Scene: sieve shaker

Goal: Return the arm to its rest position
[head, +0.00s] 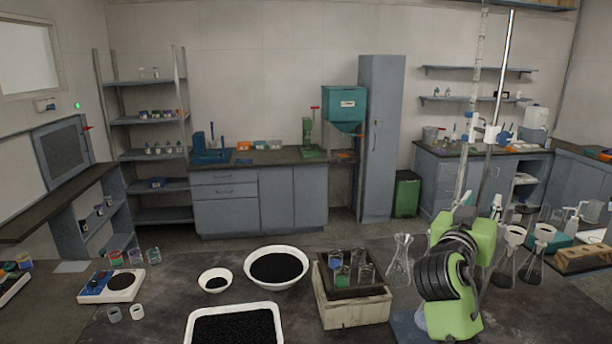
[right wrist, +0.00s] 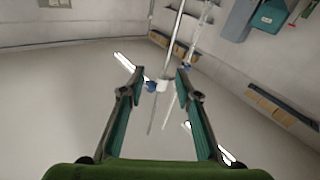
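My right gripper (right wrist: 160,74) is open and empty in the right wrist view. Its two dark fingers with teal pads stand apart, and the green gripper body fills the bottom edge. In the head view, green and black parts of my right arm (head: 455,270) rise over the right side of the front table. The fingers cannot be made out clearly there. My left gripper is in neither view.
On the front table (head: 170,275) stand a white tray of black grains (head: 190,328), two bowls, a box with beakers (head: 355,313), and a glass flask (head: 400,262) close left of my arm. More flasks stand to its right. Tall thin rods rise behind it.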

